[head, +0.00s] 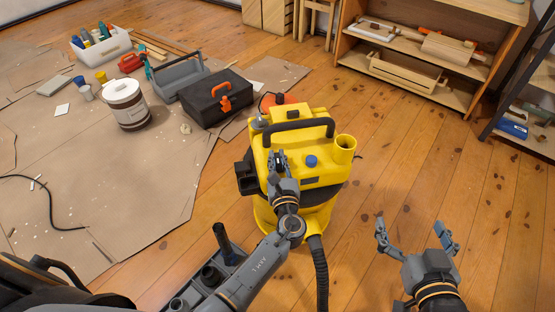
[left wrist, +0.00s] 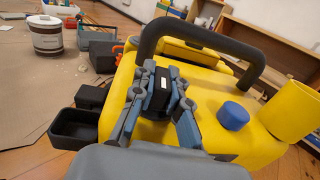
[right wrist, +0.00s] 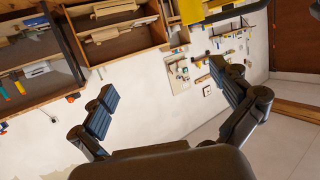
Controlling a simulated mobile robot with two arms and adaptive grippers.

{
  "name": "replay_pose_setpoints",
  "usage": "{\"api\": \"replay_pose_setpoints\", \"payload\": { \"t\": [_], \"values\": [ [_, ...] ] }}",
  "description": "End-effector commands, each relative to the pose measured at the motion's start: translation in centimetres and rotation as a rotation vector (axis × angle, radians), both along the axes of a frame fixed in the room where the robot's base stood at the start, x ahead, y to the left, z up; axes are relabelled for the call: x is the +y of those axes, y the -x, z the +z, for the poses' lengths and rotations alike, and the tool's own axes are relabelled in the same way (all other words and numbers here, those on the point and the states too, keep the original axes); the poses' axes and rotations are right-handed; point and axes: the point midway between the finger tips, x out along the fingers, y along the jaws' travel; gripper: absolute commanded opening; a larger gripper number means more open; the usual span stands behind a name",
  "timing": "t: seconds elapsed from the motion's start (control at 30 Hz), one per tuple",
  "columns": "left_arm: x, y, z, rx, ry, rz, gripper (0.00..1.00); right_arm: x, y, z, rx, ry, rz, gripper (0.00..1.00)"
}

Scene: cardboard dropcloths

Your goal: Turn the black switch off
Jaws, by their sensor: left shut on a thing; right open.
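A yellow machine (head: 318,178) with a black carry handle (head: 298,127) stands on the wooden floor in the middle of the head view. My left gripper (head: 278,160) reaches its top, below the handle. In the left wrist view the fingers of my left gripper (left wrist: 160,90) are closed around the black switch (left wrist: 159,86), which has a small white mark. The fingers hide its sides, and I cannot tell which way it is set. My right gripper (head: 417,236) is open and empty above the floor at the right; its spread fingers also show in the right wrist view.
A blue knob (left wrist: 233,115) and an upright yellow tube (left wrist: 291,110) sit right of the switch. A dark hose (head: 320,270) runs down the front. A black toolbox (head: 213,103) and white bucket (head: 126,106) stand on cardboard at left. Clear floor lies at right before a shelf (head: 425,65).

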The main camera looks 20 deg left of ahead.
Motion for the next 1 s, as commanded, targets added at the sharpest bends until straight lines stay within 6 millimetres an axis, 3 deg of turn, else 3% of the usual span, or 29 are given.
{"api": "replay_pose_setpoints", "payload": {
  "t": [0.3,0.73,0.77,0.87,1.0],
  "values": [
    [0.0,-0.1,0.1,-0.003,0.001,0.086,0.0,0.3,-0.5,1.4,-0.078,-0.02,0.005,1.0],
    [0.0,-0.1,0.1,-0.003,0.0,0.095,0.0,0.4,-0.6,1.5,-0.086,-0.022,0.005,1.0],
    [0.0,-0.1,0.1,-0.003,0.0,0.095,0.16,0.4,-0.6,1.5,-0.086,-0.022,0.005,1.0],
    [0.1,-0.1,0.1,-0.003,0.0,0.095,0.37,0.4,-0.6,1.5,-0.085,-0.021,0.005,1.0],
    [0.1,-0.1,0.1,-0.002,0.0,0.095,0.38,0.4,-0.5,1.5,-0.085,-0.021,0.005,1.0]
  ]
}}
